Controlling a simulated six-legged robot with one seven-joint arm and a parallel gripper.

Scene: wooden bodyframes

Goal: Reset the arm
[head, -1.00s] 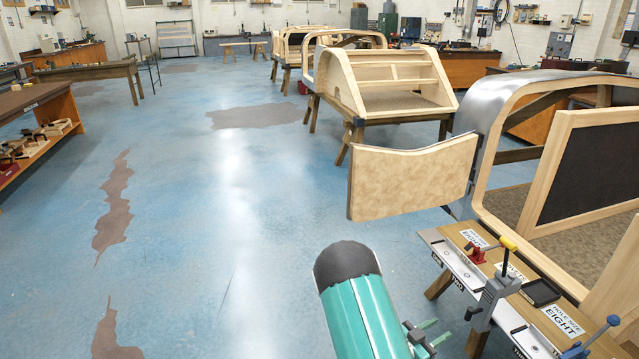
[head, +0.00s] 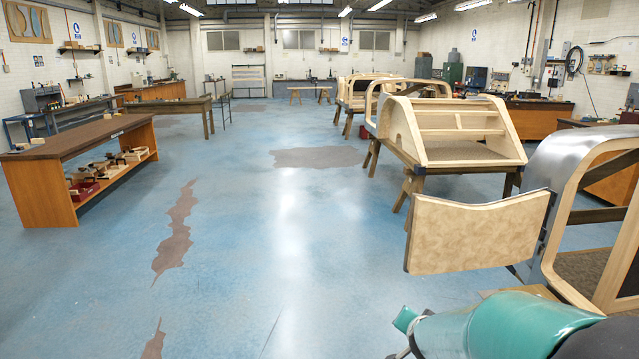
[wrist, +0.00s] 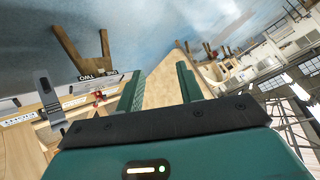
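My gripper (wrist: 160,72) shows in the wrist view with its two green ribbed fingers wide apart. Blue floor and part of a pale wooden piece show through and beyond the gap; nothing is held between the fingers. In the head view my teal arm (head: 490,328) lies across the lower right corner, in front of the nearest bodyframe (head: 560,200). The fingers cannot be made out clearly there. The bodyframe's open wooden door panel (head: 475,233) stands just above my arm in the picture.
A second wooden bodyframe (head: 460,130) stands on trestles farther back. An orange-sided workbench (head: 40,190) is at the left. The blue floor between them is clear. The wrist view shows a grey clamp (wrist: 47,98) on a labelled bench at left.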

